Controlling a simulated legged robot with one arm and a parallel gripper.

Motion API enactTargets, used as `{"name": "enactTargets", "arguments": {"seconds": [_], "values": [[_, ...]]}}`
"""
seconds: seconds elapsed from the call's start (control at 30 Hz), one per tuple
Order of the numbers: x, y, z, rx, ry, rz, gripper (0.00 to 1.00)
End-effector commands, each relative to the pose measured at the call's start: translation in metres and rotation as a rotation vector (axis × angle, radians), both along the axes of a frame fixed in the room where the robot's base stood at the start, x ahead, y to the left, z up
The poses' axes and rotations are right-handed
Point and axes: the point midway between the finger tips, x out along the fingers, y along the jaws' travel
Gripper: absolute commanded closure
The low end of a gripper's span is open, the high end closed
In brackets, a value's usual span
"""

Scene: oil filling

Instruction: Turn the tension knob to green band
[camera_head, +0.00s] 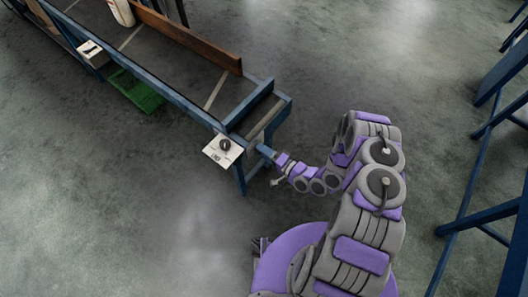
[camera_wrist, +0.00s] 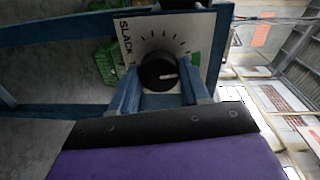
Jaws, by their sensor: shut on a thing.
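The black tension knob (camera_wrist: 158,72) sits on a white dial panel (camera_wrist: 133,32) in the wrist view. The panel carries the word SLACK, tick marks and a green band (camera_wrist: 195,59) at its right. The knob's white pointer points right, just below the green band as seen here. My gripper (camera_wrist: 159,82) is shut on the knob, with one blue finger on each side of it. The fingers hide the lower part of the dial. In the head view, my gripper (camera_head: 265,151) is at the near end of the conveyor, where the grip itself is too small to make out.
The blue-framed conveyor (camera_head: 166,81) runs to the upper left. A white plate with a black control (camera_head: 225,144) is on its near corner; I cannot tell if this is the dial. A green crate (camera_head: 137,91) is beneath. Blue frames (camera_head: 486,128) stand at right. Floor at lower left is clear.

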Motion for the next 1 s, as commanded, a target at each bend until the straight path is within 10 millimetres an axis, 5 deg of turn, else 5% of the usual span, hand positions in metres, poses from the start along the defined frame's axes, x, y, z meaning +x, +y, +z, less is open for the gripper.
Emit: {"name": "enactTargets", "arguments": {"seconds": [0.87,0.9,1.0], "values": [[0.0025,-0.0034,-0.0029,0.095,0.132,-0.011,0.84],[0.0024,-0.0034,-0.0029,0.095,0.132,-0.010,0.52],[0.0020,-0.0029,-0.0027,0.096,0.132,-0.009,0.43]]}}
